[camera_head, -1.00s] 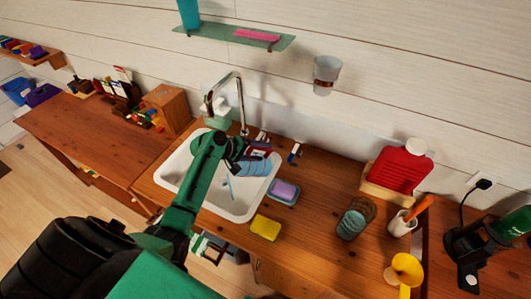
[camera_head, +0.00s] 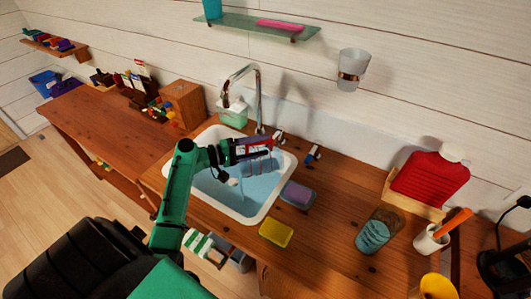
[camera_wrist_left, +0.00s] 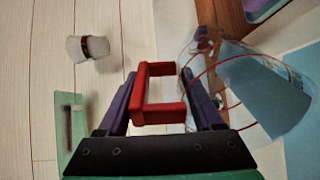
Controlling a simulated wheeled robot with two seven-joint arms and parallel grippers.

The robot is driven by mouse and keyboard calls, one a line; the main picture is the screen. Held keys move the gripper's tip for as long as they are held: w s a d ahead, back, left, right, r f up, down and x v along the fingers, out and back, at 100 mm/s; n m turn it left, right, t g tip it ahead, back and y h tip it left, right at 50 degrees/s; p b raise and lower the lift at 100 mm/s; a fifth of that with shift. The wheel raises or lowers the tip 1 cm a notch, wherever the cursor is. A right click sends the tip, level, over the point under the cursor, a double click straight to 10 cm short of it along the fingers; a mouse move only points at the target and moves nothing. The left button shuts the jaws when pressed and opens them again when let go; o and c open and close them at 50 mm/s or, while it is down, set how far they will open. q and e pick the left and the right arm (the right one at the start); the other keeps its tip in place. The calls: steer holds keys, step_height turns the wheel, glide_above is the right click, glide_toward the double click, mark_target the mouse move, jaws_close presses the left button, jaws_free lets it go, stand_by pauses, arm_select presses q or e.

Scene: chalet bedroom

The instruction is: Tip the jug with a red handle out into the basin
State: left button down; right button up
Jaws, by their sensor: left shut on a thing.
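My left gripper (camera_head: 236,152) is over the white basin (camera_head: 217,204), below the tap. It is shut on the red handle (camera_wrist_left: 158,70) of a clear jug (camera_wrist_left: 245,100). In the head view the jug (camera_head: 259,166) is held tipped above the basin, partly hidden by the gripper. A thin pale stream (camera_head: 241,190) runs down towards the basin, where a light blue pool covers the bottom. Blue shows through the jug's clear wall in the wrist view; I cannot tell how much liquid it holds.
The tap (camera_head: 258,95) rises behind the jug. A purple sponge on a dish (camera_head: 298,195) and a yellow sponge (camera_head: 276,232) lie by the basin's right edge. A glass with blue contents (camera_head: 374,236) stands further right. A glass shelf (camera_head: 240,24) is above.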

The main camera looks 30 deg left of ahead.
mark_target(243, 152)
arm_select(q)
steer(key=shift+s+a+r+t+h+b, duration=0.2)
steer(key=shift+s+a+t+h+b, duration=0.3)
steer(key=shift+b, duration=0.55)
steer(key=shift+s+a+r+t+h+b, duration=0.25)
steer(key=shift+s+a+t+b, duration=0.3)
steer(key=shift+b, duration=0.5)
steer(key=s+t+b, duration=0.1)
steer(key=b, duration=0.1)
steer(key=s+a+h+b, duration=0.1)
steer(key=b, duration=0.1)
steer(key=shift+a+r+n+t+h, duration=0.25)
steer(key=shift+a+n+t, duration=0.05)
steer(key=shift+t, duration=0.05)
steer(key=shift+s+a+r+b, duration=0.15)
steer(key=shift+a+b, duration=0.05)
steer(key=shift+b, duration=0.15)
steer(key=shift+w+d+r+p, duration=0.3)
steer(key=shift+p, duration=0.45)
steer(key=shift+w+d+p, duration=0.2)
steer(key=shift+p, duration=0.1)
steer(key=shift+w+d+f+g+y, duration=0.25)
steer(key=shift+g+y, duration=0.15)
steer(key=shift+g, duration=0.1)
steer(key=shift+f, duration=0.1)
steer(key=shift+a, duration=0.1)
